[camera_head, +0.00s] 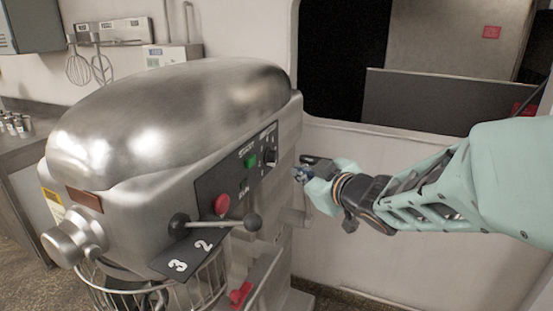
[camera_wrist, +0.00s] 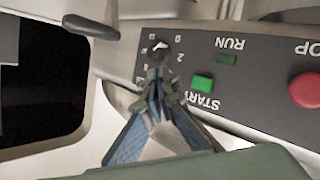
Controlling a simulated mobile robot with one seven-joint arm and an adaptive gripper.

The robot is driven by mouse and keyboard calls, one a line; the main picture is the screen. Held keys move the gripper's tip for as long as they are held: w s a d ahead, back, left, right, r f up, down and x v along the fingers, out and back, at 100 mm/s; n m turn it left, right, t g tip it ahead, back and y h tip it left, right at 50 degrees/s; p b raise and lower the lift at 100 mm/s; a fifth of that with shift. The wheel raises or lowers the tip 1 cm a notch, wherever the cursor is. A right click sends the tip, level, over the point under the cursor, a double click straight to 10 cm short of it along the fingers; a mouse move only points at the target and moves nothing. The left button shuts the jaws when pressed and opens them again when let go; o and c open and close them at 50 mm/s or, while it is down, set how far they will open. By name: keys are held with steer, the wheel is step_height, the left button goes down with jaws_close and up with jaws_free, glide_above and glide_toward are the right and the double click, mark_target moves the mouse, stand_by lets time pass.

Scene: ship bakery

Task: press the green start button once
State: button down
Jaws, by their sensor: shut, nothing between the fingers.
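The green start button (camera_head: 250,161) is on the dark control panel of a large steel mixer in the head view. In the wrist view the green start button (camera_wrist: 203,82) shows as a small raised block beside the upside-down word START. My gripper (camera_head: 300,172) is to the right of the panel in the head view. In the wrist view my gripper (camera_wrist: 160,88) is shut and empty, its fingertips left of the green button and overlapping the lower part of a dial. No contact with the button shows.
A red stop button (camera_head: 221,204) sits nearby on the mixer panel (camera_head: 208,187). A dial (camera_wrist: 158,50) and a dark green RUN lamp (camera_wrist: 226,59) are close to the start button. A black-knobbed lever (camera_head: 253,222) sticks out below. The pale wall stands behind my arm.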

mark_target(250, 161)
steer(key=w+a+b, duration=0.3)
steer(key=a+b, duration=0.1)
steer(key=a, duration=0.4)
steer(key=shift+b, duration=0.35)
steer(key=shift+a, duration=0.15)
stand_by(1.2)
steer(key=shift+w+a, duration=0.15)
steer(key=shift+a, duration=0.2)
